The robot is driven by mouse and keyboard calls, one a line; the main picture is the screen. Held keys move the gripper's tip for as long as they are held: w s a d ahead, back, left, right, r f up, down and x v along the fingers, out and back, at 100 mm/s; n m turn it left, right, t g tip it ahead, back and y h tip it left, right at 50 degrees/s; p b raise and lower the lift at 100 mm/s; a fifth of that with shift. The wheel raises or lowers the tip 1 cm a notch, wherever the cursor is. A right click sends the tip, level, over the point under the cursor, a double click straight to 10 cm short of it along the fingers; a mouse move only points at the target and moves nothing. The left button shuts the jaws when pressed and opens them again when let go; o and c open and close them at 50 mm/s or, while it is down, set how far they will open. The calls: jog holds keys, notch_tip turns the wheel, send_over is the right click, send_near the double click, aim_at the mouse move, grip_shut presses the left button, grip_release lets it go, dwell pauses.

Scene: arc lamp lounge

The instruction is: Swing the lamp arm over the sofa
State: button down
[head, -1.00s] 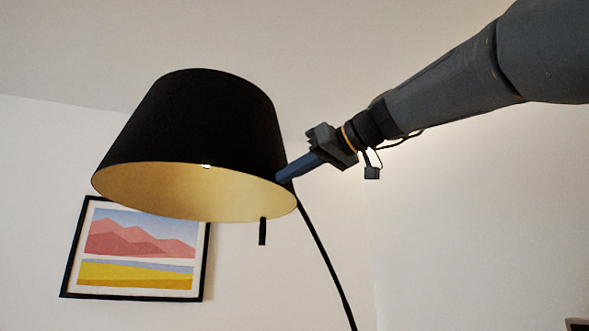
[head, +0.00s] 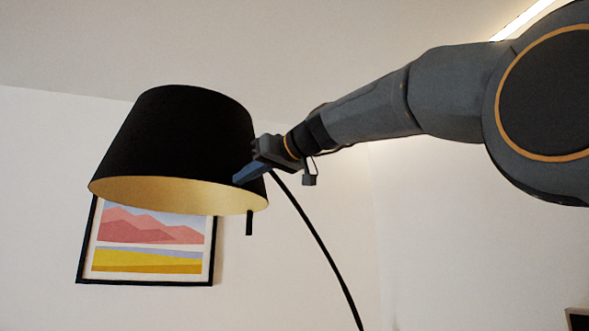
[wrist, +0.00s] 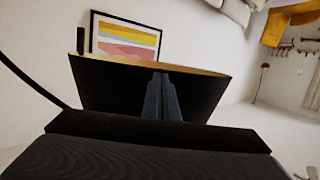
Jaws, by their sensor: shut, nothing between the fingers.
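The black lampshade (head: 180,140), gold inside, hangs tilted at left in the head view. Its thin dark lamp arm (head: 318,240) curves down to the lower right. A short black piece (head: 249,223) hangs below the rim. My gripper (head: 240,178) overlaps the shade's lower right side, near the rim. It is shut with nothing held. In the wrist view the room appears upside down, and the blue fingers (wrist: 162,98) lie against the black shade (wrist: 205,92). They look to be at its outer side; I cannot be sure of contact. The sofa cannot be clearly identified.
A framed mountain picture (head: 150,262) hangs on the wall behind the shade. The wrist view shows pale padded furniture (wrist: 236,10), perhaps the sofa, and a mustard-yellow chair (wrist: 275,28) at upper right.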

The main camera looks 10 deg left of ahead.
jog(key=s+a+b+v, duration=0.1)
jog(key=b+v, duration=0.5)
jog(key=v, duration=0.7)
jog(key=shift+s+d+r, duration=0.2)
jog(key=shift+s+d, duration=0.15)
jog(key=shift+s, duration=0.1)
